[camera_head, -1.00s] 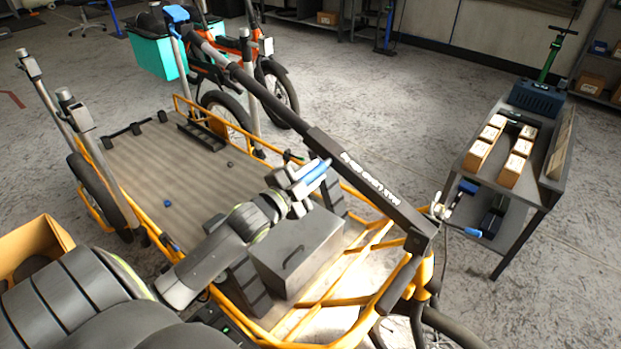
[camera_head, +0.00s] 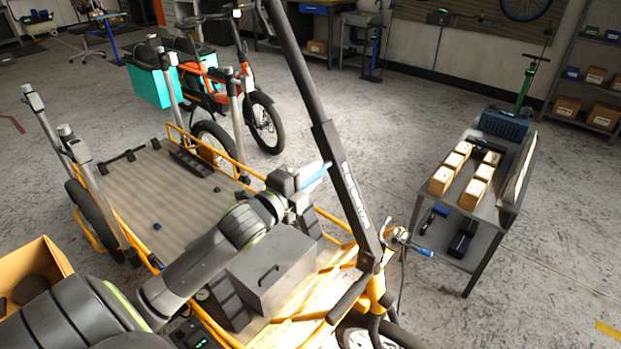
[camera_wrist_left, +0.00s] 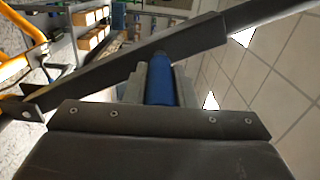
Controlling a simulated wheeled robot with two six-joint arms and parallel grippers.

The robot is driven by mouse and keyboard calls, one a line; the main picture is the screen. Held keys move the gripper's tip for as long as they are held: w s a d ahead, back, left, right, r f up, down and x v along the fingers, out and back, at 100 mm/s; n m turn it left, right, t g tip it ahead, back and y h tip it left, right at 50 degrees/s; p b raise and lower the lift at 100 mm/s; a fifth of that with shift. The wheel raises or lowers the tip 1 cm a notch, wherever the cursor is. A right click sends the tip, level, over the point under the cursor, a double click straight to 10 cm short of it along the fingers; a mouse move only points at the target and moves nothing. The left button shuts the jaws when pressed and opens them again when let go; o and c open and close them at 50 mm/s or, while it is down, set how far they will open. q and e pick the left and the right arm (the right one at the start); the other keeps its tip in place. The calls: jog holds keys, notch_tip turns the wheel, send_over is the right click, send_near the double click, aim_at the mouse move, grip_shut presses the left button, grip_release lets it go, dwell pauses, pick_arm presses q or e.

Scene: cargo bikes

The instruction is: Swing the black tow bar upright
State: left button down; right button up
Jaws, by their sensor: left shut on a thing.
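The black tow bar (camera_head: 345,180) rises steeply from its pivot at the front of the yellow-framed cargo bike, leaning left. Its upper end is out of the head view. My left gripper (camera_head: 306,182) is beside the bar's middle, shut on a blue handle (camera_head: 313,175) that reaches toward the bar. In the left wrist view the blue handle (camera_wrist_left: 160,88) sits between the fingers, with the dark bar (camera_wrist_left: 110,82) crossing behind it. Whether the handle is fixed to the bar is hard to see. My right gripper is not in view.
A grey case (camera_head: 272,268) lies on the cargo bed (camera_head: 165,195) below my left arm. A blue-handled lever (camera_head: 420,250) sticks out by the bar's foot. A trolley with small boxes (camera_head: 485,225) stands right. An orange bike (camera_head: 215,90) stands behind.

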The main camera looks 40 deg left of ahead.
pick_arm(q)
jog(key=shift+d+r, duration=0.35)
jog(key=shift+d, duration=0.05)
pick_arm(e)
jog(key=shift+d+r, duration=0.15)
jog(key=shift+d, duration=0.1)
pick_arm(q)
jog(key=shift+f, duration=0.1)
jog(key=c, duration=1.2)
grip_release()
jog(key=shift+d, duration=0.1)
jog(key=shift+f, duration=0.1)
jog(key=shift+s, duration=0.5)
jog(key=s+a+p, duration=0.1)
jog(key=s+p, duration=0.1)
jog(key=s, duration=1.4)
jog(key=shift+s+a, duration=0.2)
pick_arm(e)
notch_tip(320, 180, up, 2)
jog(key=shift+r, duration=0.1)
